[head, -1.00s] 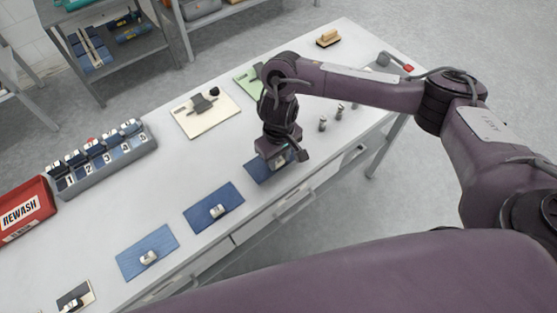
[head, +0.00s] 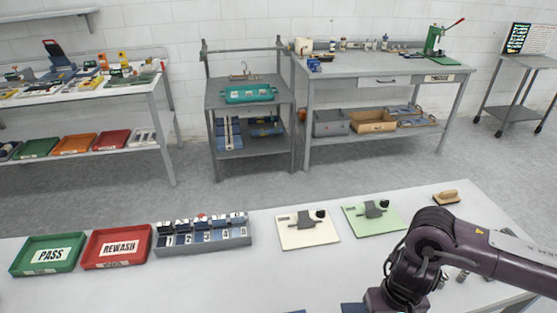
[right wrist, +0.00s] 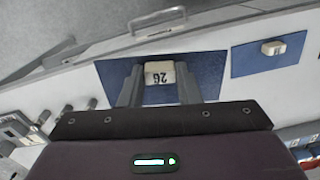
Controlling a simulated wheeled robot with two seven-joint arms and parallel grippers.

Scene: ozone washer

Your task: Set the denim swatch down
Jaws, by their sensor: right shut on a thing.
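The denim swatch (right wrist: 207,70) is a flat blue rectangle with a white block marked 26 (right wrist: 159,73) on it. My right gripper (right wrist: 159,85) is shut on this white block, one finger on each side, in the right wrist view. The swatch lies flat at or just over the white table (right wrist: 60,95) near its front edge; I cannot tell whether it touches. In the head view only a blue corner of it (head: 351,308) shows at the bottom edge beside my right arm, and the fingers are cut off. My left gripper is not in view.
On the table stand a green PASS tray (head: 18,266), a red REWASH tray (head: 88,262), a grey numbered rack (head: 205,246), a cream board (head: 298,240), a green board (head: 358,226) and a brush (head: 446,197).

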